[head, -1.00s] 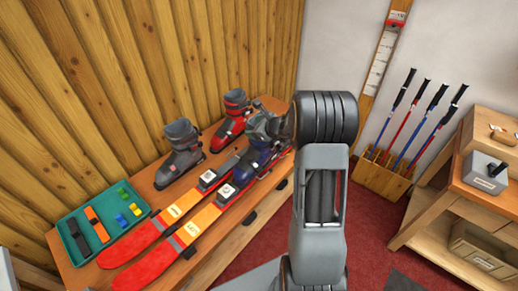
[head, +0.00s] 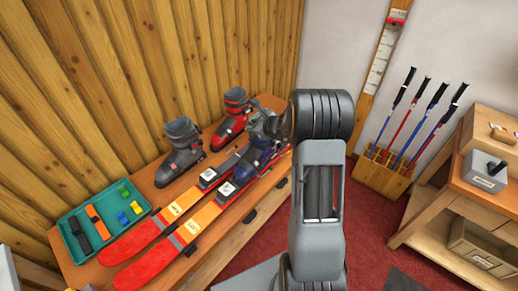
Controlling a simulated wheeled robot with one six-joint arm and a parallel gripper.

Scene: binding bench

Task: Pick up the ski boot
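Three ski boots stand on the wooden bench in the head view. A grey boot (head: 180,150) is at the left and a red boot (head: 235,113) is behind it. A dark blue boot (head: 254,161) stands upright by the skis on the right, partly covered by my gripper and arm. My gripper (head: 265,128) is at the top of the blue boot. Its fingertips are small and dark against the boot, so I cannot tell whether they are closed on it.
Two red-orange skis (head: 150,266) lie along the bench (head: 163,195). A teal tray (head: 66,241) with small coloured parts sits at the left end. Ski poles stand in a wooden rack (head: 380,178) on the right, near a wooden workbench (head: 478,190). A plank wall borders the bench.

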